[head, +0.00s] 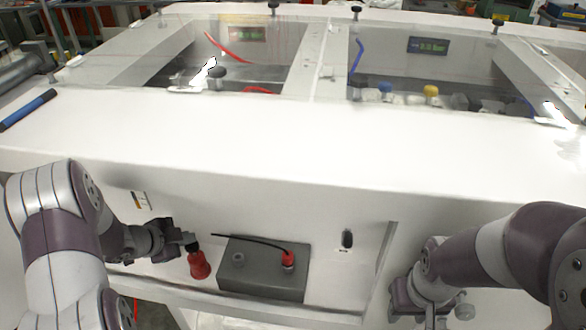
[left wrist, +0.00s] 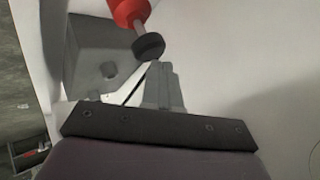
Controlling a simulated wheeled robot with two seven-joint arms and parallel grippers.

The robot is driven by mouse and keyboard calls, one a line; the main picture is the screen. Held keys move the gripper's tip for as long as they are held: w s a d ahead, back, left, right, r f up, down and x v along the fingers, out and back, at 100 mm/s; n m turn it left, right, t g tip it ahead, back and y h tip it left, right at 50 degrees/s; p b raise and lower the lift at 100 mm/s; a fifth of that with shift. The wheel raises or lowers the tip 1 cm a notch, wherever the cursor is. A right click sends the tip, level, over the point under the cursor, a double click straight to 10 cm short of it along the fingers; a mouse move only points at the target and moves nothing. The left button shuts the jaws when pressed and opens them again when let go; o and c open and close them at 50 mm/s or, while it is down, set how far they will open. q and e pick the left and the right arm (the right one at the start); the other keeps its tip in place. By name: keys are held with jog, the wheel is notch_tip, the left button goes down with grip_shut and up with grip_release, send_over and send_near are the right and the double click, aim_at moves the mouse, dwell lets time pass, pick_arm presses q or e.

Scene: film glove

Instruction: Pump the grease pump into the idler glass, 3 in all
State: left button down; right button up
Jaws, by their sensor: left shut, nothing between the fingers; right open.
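A red cone-like body (head: 199,264) with a dark top is just left of a grey block, probably the grease pump. In the left wrist view a red body (left wrist: 128,10) with a grey stem and black knob (left wrist: 148,46) shows right by the fingertips. My left gripper (head: 189,241) is shut and empty at that knob; contact cannot be told. It also shows in the wrist view (left wrist: 158,75). My right gripper (head: 436,316) is open at the lower right, far from the pump, partly cut off. I cannot make out the idler glass for sure.
The grey block (head: 255,281) has a round hole and a second red fitting (head: 288,258) with a thin black rod. The white cabinet (head: 300,150) with clear windows rises behind. A blue tool (head: 27,110) lies on its top left. The recess right of the block looks clear.

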aim_at(189, 246)
pick_arm(q)
jog(key=shift+f, duration=0.45)
jog(key=shift+f+b, duration=0.45)
jog(key=shift+f, duration=0.1)
dwell(0.5)
jog(key=shift+r+p, duration=0.95)
jog(key=shift+p, duration=0.1)
jog(key=shift+r, duration=0.1)
notch_tip(189, 246, up, 6)
jog(key=p, duration=0.6)
